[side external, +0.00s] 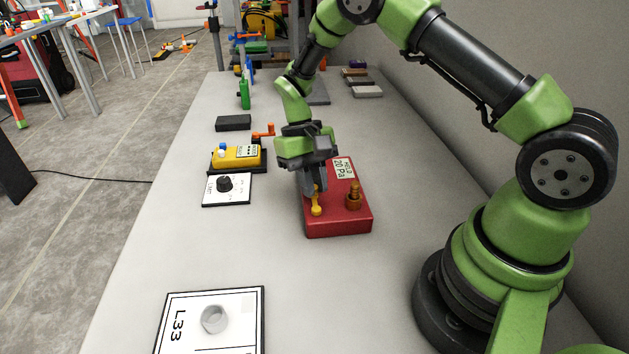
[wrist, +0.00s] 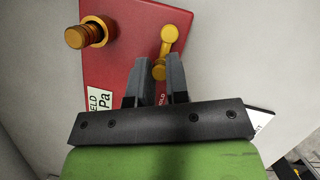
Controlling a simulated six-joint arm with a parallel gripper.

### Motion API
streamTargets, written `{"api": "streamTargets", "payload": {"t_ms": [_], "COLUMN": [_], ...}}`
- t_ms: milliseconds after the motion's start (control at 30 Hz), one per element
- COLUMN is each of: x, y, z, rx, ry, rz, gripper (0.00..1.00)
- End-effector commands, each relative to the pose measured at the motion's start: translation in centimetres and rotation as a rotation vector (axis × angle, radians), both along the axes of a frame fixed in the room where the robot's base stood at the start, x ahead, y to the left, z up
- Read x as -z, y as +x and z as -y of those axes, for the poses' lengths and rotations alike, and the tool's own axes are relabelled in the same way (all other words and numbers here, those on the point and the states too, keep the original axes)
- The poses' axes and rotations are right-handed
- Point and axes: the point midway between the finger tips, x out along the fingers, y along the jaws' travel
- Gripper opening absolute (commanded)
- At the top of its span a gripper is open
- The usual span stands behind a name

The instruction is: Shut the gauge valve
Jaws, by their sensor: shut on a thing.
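The red gauge box (side external: 340,222) sits on the bench in front of my arm, and it also shows in the wrist view (wrist: 125,55). On its top are a yellow valve handle (side external: 316,208) and a brass threaded fitting (side external: 353,196). A white label on the box (side external: 344,168) reads 20 Pa. My gripper (side external: 314,190) points down over the valve side of the box. In the wrist view, its two fingers (wrist: 157,70) are shut on one end of the valve handle (wrist: 168,42). The fingers partly hide that end.
A yellow device (side external: 237,157) with an orange crank stands to the left, beside a white card with a black knob (side external: 226,187). The bench between this card and the red box is clear.

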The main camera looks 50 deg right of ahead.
Motion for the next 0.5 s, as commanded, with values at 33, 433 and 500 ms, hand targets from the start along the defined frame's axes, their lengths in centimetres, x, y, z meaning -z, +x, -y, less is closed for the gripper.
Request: {"api": "streamTargets", "payload": {"t_ms": [33, 433, 500], "x": [-0.02, -0.21, -0.73], "y": [0.1, 0.14, 0.4], "z": [-0.06, -0.01, 0.09], "rx": [0.0, 0.002, 0.002], "ry": [0.001, 0.0, 0.0], "rz": [0.005, 0.003, 0.006], "gripper": [0.22, 0.41, 0.41]}}
